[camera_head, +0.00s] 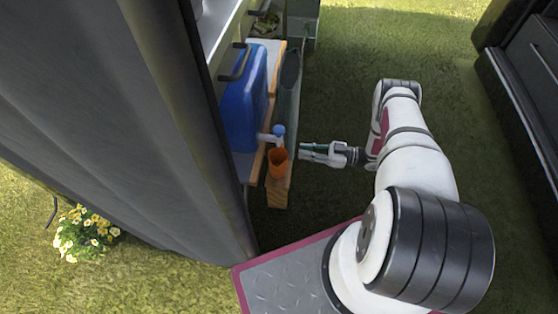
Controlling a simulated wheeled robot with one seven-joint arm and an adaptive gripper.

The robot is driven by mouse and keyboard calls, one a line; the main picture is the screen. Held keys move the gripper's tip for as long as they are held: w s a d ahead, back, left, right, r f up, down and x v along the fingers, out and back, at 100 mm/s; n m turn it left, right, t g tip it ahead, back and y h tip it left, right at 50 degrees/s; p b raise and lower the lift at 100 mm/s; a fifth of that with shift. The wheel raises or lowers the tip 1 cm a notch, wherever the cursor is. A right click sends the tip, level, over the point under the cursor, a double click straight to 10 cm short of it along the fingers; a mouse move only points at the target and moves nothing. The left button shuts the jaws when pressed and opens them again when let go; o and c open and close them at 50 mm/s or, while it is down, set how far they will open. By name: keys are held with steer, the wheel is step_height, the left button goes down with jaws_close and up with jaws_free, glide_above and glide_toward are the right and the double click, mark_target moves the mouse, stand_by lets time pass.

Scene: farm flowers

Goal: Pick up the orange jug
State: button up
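The orange jug (278,163) is a small cup-like vessel standing on a wooden ledge (279,195), under the tap of a blue water container. My gripper (306,152) is just to the right of the jug, with its fingers pointing left toward it. A small gap shows between the fingertips and the jug. Two fingers show with a narrow space between them, and nothing is visible in them. From this height I cannot tell how the gripper's level compares with the jug's.
The blue container (243,105) and its pale tap (277,132) are close to the jug. A dark panel (289,85) stands behind it. A large grey wall (120,100) fills the left. Open grass (345,50) lies beyond my arm. A dark cabinet (525,70) stands at right.

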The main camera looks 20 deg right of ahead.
mark_target(279, 160)
steer(key=b+x, duration=0.2)
steer(key=x, duration=0.6)
steer(key=shift+w+a, duration=0.25)
jaws_close()
